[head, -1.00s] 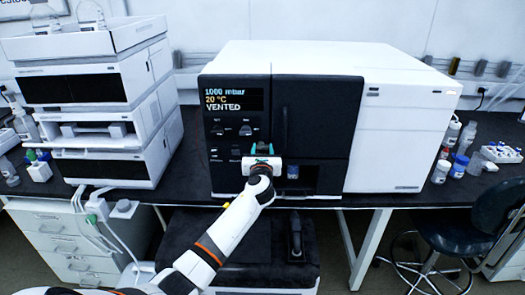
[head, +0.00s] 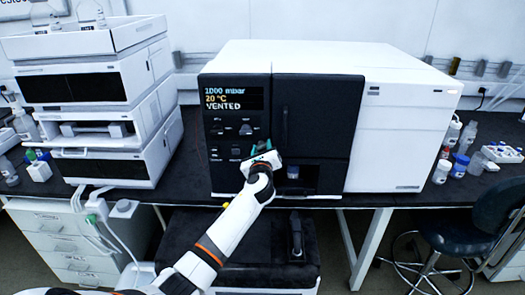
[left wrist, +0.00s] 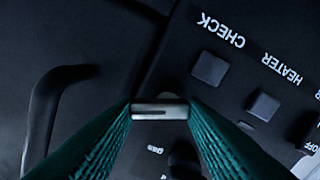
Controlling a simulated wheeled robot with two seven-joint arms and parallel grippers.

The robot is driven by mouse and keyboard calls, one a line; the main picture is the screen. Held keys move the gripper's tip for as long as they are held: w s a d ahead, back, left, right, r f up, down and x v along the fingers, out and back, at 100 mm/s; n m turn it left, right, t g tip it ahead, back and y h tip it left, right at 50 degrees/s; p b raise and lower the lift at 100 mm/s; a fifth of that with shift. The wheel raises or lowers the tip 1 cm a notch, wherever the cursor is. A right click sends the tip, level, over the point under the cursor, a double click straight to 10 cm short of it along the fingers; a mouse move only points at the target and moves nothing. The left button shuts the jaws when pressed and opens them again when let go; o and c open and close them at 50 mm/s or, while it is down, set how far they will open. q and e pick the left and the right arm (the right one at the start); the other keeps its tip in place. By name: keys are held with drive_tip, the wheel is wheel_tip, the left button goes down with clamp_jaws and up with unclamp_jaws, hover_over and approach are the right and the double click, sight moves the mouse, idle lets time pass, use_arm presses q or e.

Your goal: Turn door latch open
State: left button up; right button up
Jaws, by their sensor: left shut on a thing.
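The instrument's dark door (head: 325,120) has a vertical handle (head: 284,125) on its left side and looks closed. The handle also shows at the left of the left wrist view (left wrist: 42,110). My left gripper (head: 263,147) is at the seam between the control panel and the door. In the left wrist view its green fingers (left wrist: 160,112) are shut on the small metal latch (left wrist: 160,108). The wrist view is tilted against the panel lettering. In the head view the gripper hides the latch. My right gripper is not in view.
The panel display (head: 234,98) reads 1000 mbar, 20 °C, VENTED. Panel buttons (left wrist: 209,68) are close beside the fingers. A stack of white modules (head: 105,100) stands left. Bottles (head: 460,166) stand right of the instrument. A stool (head: 495,215) is at the right.

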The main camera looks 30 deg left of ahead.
use_arm(q)
drive_tip(key=n+b, duration=0.1)
drive_tip(key=n, duration=0.5)
drive_tip(key=shift+s+a+n+b, duration=0.1)
drive_tip(key=shift+n+b, duration=0.2)
drive_tip(key=shift+b, duration=0.1)
drive_tip(key=n+b, duration=0.2)
drive_tip(key=n, duration=0.4)
drive_tip(key=shift+s+a, duration=0.1)
drive_tip(key=shift+a, duration=0.05)
drive_tip(key=shift+n, duration=0.3)
drive_tip(key=o, duration=1)
drive_tip(key=v, duration=1.2)
drive_tip(key=shift+b, duration=0.3)
